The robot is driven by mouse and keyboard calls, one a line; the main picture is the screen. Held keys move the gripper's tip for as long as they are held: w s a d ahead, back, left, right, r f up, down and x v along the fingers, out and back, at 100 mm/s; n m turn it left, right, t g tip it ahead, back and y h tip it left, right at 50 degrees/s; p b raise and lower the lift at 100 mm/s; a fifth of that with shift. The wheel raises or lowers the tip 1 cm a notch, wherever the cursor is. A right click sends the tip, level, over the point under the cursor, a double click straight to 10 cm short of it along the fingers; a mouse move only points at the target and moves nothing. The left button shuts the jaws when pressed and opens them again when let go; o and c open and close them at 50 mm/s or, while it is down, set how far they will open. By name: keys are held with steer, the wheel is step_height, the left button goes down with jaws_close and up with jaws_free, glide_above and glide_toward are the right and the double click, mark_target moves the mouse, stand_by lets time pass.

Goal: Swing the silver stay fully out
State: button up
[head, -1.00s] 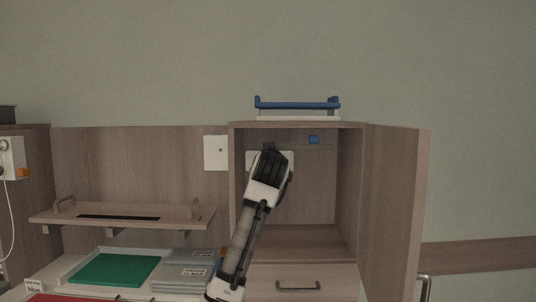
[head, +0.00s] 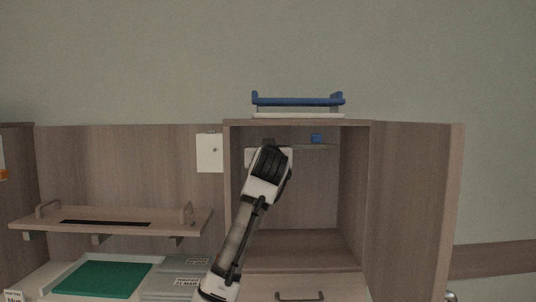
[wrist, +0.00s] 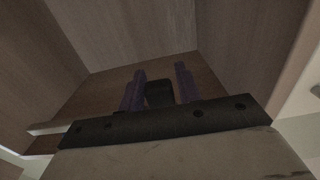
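No silver stay can be made out for sure in either view. The open cabinet (head: 227,200) stands upright at centre right, its door (head: 415,215) swung out to the right. My gripper (head: 268,143) is at the upper left of the cabinet opening, pointing inward. My own wrist hides much of it in the head view. In the wrist view, the two purplish fingers of my gripper (wrist: 160,88) stand apart with nothing clearly held. A dark block shows between them; I cannot tell what it is. Wooden panels of the cabinet lie beyond the fingers.
A blue-railed tray (head: 298,101) sits on top. A drawer handle (head: 299,297) is below. A wooden shelf (head: 110,222) and a green tray (head: 103,278) are at left.

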jaws_close()
steer(key=shift+s, duration=0.1)
